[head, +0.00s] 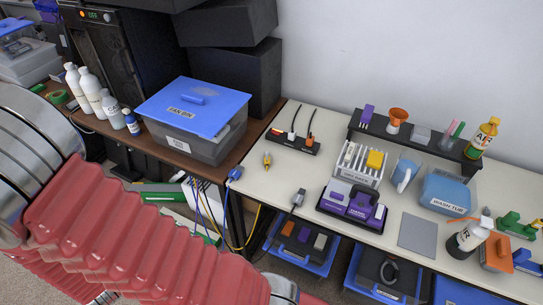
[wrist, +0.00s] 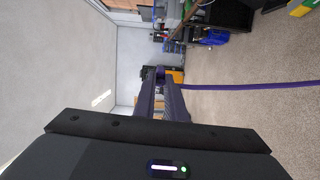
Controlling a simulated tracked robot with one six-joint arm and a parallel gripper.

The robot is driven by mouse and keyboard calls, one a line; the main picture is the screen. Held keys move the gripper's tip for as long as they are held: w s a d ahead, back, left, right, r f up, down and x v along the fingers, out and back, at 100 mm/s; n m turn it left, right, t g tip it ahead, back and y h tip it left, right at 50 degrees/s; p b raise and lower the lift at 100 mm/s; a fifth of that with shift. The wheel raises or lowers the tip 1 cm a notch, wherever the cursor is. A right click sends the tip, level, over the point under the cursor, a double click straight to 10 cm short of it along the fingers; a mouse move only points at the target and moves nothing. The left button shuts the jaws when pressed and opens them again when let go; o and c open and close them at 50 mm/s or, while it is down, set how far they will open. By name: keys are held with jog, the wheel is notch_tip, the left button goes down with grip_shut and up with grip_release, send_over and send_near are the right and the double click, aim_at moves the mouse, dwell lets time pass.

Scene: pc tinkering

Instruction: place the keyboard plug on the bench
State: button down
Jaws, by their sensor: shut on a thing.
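In the wrist view, my gripper (wrist: 161,80) is shut on a small dark purple plug, which I take to be the keyboard plug (wrist: 160,72). The fingers hide most of it. A purple cable (wrist: 250,86) runs from it to the right edge of that sideways picture. The plug is held in the air, with floor and far furniture behind it. The pale bench (head: 290,175) stands in the head view, right of my red sleeved arm. Neither my gripper nor the held plug shows in the head view.
A blue plug (head: 235,173) and a grey plug (head: 298,196) sit at the bench's left and front edges.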

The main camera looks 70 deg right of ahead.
jog(key=s+d+r+m+g+h, duration=0.1)
jog(key=s+d+m+g+h, duration=0.15)
jog(key=d, duration=0.85)
jog(key=s+d+r+m+g+h, duration=0.1)
jog(key=s+d+m+g+h, duration=0.2)
jog(key=d, duration=0.9)
jog(key=s+d+m+g+h, duration=0.2)
jog(key=s+d+m+g, duration=0.15)
jog(key=s+d, duration=0.35)
jog(key=s+d+m+g+h, duration=0.2)
jog(key=s+d+g, duration=0.25)
jog(key=d, duration=0.55)
jog(key=s+d+f+m+g+y, duration=0.1)
jog(key=s+d+m+g, duration=0.35)
jog(key=s, duration=0.65)
jog(key=s+d+f+m+g+y, duration=0.1)
jog(key=s+d+m+g, duration=0.4)
jog(key=s, duration=0.7)
jog(key=s+f+y, duration=0.2)
jog(key=s+f, duration=0.2)
jog(key=f, duration=0.6)
jog(key=shift+d+f+g+y, duration=0.15)
jog(key=shift+f+g+y, duration=0.15)
jog(key=shift+y, duration=0.05)
jog(key=shift+f, duration=0.1)
